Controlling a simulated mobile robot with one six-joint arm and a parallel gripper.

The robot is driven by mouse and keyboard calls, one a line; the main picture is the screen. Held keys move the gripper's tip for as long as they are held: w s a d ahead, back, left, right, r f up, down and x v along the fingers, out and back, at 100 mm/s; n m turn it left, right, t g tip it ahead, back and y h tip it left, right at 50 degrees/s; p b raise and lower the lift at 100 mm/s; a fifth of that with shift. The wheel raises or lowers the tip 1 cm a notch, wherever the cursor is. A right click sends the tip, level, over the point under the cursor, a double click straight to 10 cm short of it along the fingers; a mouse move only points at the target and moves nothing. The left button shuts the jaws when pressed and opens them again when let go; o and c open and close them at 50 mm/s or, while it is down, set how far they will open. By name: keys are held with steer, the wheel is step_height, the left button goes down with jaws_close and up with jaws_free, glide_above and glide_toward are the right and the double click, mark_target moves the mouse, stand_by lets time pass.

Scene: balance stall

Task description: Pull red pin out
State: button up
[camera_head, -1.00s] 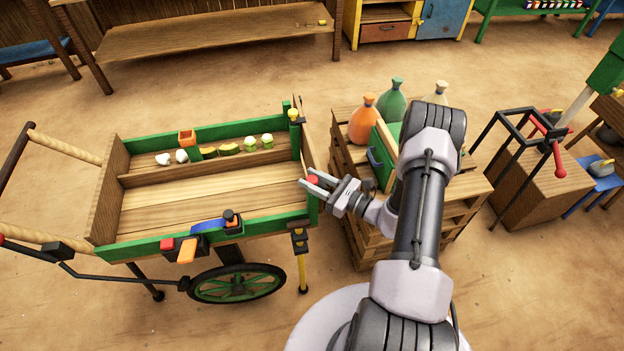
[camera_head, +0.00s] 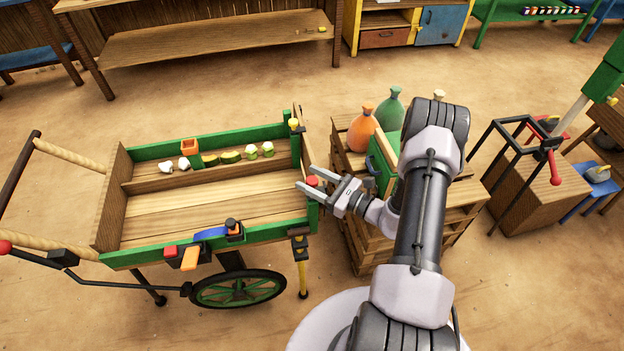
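The small red pin (camera_head: 312,181) shows at the right end of the green and wood cart (camera_head: 306,222), near its front right corner. My gripper (camera_head: 304,177) is at that end of the cart, coming from the right. Its two grey fingers are apart, and the red pin's head shows between them. I cannot tell whether either finger touches the pin. The pin's shaft is hidden.
A wooden crate (camera_head: 363,248) with an orange sack (camera_head: 363,130) and a green sack (camera_head: 390,108) stands right of the cart, partly behind my arm. A yellow leg (camera_head: 303,275) stands under the cart's corner. Open sandy floor lies around.

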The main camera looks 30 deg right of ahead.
steer(key=p+v, duration=0.3)
steer(key=v, duration=1.4)
steer(key=shift+s, duration=0.2)
steer(key=w+a+r+n+g+y, duration=0.2)
steer(key=w+a+r+n+g, duration=0.1)
steer(key=a+r+n+g, duration=1.25)
steer(key=s+a+r+n+t+h, duration=0.2)
steer(key=s+a+r+n+h, duration=0.2)
steer(key=r, duration=0.3)
steer(key=s+a+r+n+t+h, duration=0.3)
steer(key=s+a+r+n, duration=0.3)
steer(key=r, duration=0.2)
steer(key=shift+s+a+r+h+b, duration=0.15)
steer(key=shift+s+a+h+b, duration=0.15)
steer(key=shift+h, duration=0.6)
